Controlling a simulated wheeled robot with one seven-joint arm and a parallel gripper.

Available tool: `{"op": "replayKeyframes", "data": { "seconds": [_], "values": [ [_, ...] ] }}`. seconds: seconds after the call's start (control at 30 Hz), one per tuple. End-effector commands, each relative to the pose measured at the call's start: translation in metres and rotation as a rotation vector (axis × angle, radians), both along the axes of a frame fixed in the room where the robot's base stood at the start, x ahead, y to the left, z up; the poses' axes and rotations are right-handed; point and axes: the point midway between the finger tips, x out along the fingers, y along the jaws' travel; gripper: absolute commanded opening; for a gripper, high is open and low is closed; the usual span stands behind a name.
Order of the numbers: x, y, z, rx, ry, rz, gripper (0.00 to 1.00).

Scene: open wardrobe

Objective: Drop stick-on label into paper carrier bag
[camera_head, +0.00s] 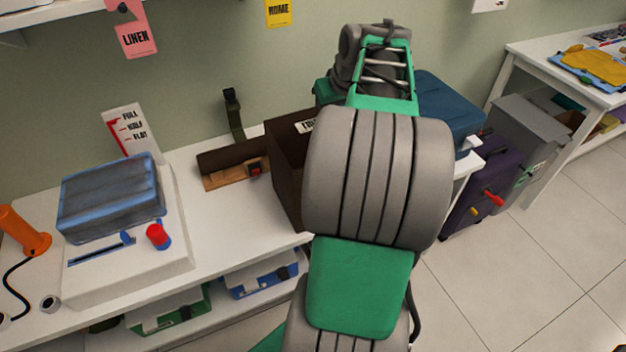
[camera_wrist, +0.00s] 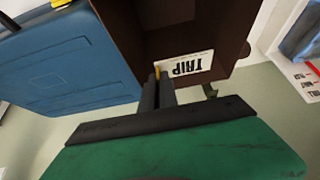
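The paper carrier bag (camera_head: 288,178) is a dark brown, open-topped box shape on the white bench, partly hidden behind my arm. In the wrist view the bag (camera_wrist: 118,38) opens in front of my gripper (camera_wrist: 158,80), whose dark fingers are close together at its edge. A thin yellow-orange sliver between the fingertips looks like the stick-on label (camera_wrist: 157,72) seen edge-on; most of it is hidden. A white card reading TRIP (camera_wrist: 185,66) is on the bag's wall near the fingers. In the head view my arm hides the gripper.
A blue case (camera_head: 448,108) stands right of the bag. A brown roll (camera_head: 228,160) lies to its left. A white device with a grey-blue block (camera_head: 110,197) and an orange tool (camera_head: 24,232) are further left.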

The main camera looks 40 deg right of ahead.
Motion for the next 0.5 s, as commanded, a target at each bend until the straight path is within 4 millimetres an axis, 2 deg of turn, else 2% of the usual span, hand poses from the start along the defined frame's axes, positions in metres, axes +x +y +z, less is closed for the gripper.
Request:
{"op": "replayKeyframes", "data": {
  "seconds": [0.03, 0.1, 0.33, 0.5],
  "values": [
    [0.0001, 0.0003, -0.0099, 0.000, -0.001, 0.000, 0.00],
    [0.0002, 0.0004, -0.0131, -0.001, -0.001, 0.001, 0.00],
    [0.0001, 0.0005, -0.0121, -0.001, -0.001, 0.000, 0.00],
    [0.0000, 0.0006, -0.0120, -0.001, 0.000, 0.000, 0.16]
  ]
}}
